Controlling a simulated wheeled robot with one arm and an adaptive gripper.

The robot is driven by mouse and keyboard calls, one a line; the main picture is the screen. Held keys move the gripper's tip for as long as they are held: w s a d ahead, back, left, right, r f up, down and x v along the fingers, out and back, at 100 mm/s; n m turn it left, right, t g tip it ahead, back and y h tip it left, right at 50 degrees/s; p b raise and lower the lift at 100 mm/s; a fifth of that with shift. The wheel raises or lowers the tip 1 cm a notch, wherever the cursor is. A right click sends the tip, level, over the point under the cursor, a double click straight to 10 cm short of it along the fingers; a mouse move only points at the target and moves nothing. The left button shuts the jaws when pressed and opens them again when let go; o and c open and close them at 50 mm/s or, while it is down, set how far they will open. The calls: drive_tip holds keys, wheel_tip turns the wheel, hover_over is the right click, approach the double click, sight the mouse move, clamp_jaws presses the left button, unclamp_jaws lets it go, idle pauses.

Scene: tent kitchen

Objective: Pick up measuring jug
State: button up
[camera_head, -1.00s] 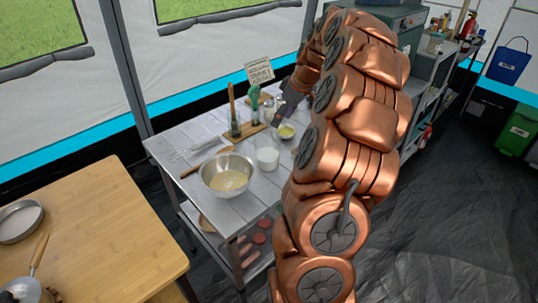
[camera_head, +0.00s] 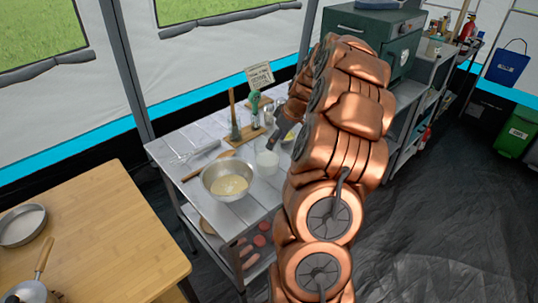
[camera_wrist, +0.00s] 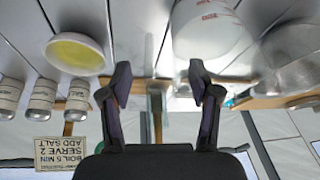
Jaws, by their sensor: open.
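The measuring jug (camera_head: 267,163) is a pale, whitish vessel standing on the grey table, just right of the steel mixing bowl. In the wrist view a white vessel with red markings, which looks like the same jug (camera_wrist: 212,32), shows at the top, right of centre, cut by the frame edge. My gripper (camera_wrist: 160,82) is open with nothing between its fingers. The jug lies beyond the right fingertip in that view, apart from it as far as I can tell. In the head view my arm hides most of the gripper.
The mixing bowl (camera_head: 228,183) holds pale batter. A small bowl with yellow contents (camera_wrist: 75,54) and several jars (camera_wrist: 42,98) show in the wrist view. A sign (camera_head: 259,75) stands at the back. A whisk (camera_head: 196,152) and bottles crowd the table. A wooden table (camera_head: 90,235) is at left.

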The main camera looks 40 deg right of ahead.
drive_tip(key=shift+c, duration=0.2)
clamp_jaws()
idle(0.3)
